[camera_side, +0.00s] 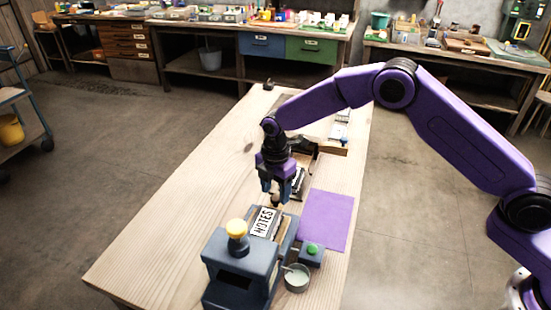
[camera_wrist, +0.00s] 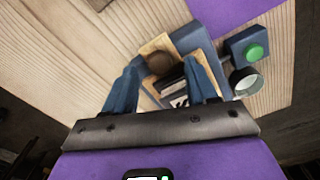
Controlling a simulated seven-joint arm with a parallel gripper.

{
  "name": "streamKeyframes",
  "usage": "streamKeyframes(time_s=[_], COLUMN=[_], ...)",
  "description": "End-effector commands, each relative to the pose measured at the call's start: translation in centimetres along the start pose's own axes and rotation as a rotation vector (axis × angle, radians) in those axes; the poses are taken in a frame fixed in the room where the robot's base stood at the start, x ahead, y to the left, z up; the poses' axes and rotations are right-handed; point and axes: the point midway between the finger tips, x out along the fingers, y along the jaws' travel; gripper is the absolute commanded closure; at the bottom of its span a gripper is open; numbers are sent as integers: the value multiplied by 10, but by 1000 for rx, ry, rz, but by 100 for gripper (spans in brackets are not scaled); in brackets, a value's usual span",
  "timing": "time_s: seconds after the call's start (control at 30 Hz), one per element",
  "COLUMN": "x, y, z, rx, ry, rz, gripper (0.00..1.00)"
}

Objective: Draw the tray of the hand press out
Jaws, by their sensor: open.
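The hand press (camera_side: 238,268) is a blue-grey block with a yellow knob on top, at the near end of the table. Its tray (camera_side: 283,228) reaches out towards the back of the table and bears a white plate (camera_side: 264,221) lettered NOTES. A round brown knob (camera_wrist: 160,63) is at the tray's outer end. My gripper (camera_side: 283,197) points down over that end, open and empty. In the wrist view its two blue fingers (camera_wrist: 164,72) stand either side of the brown knob, with gaps. I cannot tell whether the fingertips are down at knob height.
A box with a green button (camera_side: 312,250) and a round cup (camera_side: 297,281) stand right beside the press. A purple mat (camera_side: 325,220) lies to the right. Dark items and a wooden box (camera_side: 333,149) stand behind my gripper. The table's left side is clear.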

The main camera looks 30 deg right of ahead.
Motion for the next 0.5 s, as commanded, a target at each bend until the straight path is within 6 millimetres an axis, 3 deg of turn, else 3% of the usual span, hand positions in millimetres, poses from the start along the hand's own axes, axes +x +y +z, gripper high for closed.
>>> streamKeyframes(time_s=[0.5], x=[-109], y=[1], z=[0], rx=[0], ry=[1], rz=[5], gripper=[43])
